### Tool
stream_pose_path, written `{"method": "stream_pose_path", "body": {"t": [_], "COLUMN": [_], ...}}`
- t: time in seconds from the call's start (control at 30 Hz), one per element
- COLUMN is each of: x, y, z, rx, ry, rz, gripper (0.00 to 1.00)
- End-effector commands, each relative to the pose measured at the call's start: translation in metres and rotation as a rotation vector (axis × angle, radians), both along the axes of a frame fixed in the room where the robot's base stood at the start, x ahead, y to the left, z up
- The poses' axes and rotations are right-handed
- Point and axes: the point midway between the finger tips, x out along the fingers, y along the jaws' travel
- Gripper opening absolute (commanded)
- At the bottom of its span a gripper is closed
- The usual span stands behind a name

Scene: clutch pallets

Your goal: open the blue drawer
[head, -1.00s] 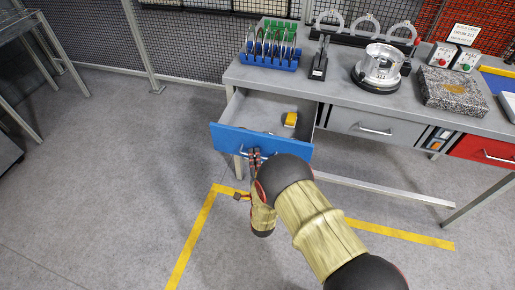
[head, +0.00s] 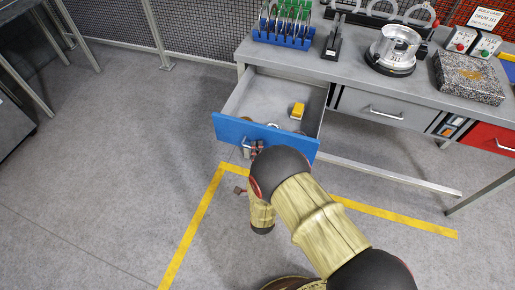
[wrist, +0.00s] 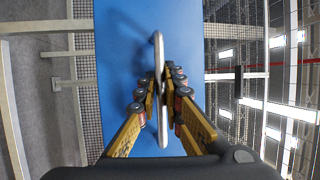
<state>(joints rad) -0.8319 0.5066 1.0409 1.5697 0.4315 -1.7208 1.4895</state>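The blue drawer (head: 232,127) is pulled well out from the left end of the grey workbench, and its inside shows. A yellow object (head: 298,111) and a small round metal piece lie inside it. My gripper (head: 253,150) is at the drawer front, partly hidden by my arm in the head view. In the wrist view, the drawer front (wrist: 120,60) fills the middle and its metal handle (wrist: 158,60) runs upright between the fingers. My gripper (wrist: 162,95) is closed around the handle, fingers on both sides.
The workbench (head: 345,75) carries a blue rack (head: 284,38), a metal drum part (head: 393,48) and a granite block (head: 468,78). A grey drawer (head: 385,108) and a red drawer (head: 490,137) are shut. Yellow tape marks the floor, which is clear to the left.

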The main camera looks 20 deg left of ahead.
Motion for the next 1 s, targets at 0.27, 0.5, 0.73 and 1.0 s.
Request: {"method": "stream_pose_path", "body": {"t": [0.27, 0.5, 0.73, 1.0], "x": [0.000, 0.000, -0.011, -0.058], "y": [0.000, 0.000, -0.004, -0.023], "z": [-0.001, 0.000, -0.002, -0.011], "rx": [0.000, 0.000, -0.001, -0.002], "ry": [0.001, 0.000, 0.000, 0.001], "rz": [0.000, 0.000, 0.002, 0.003], "gripper": [0.25, 0.27, 0.27, 0.27]}}
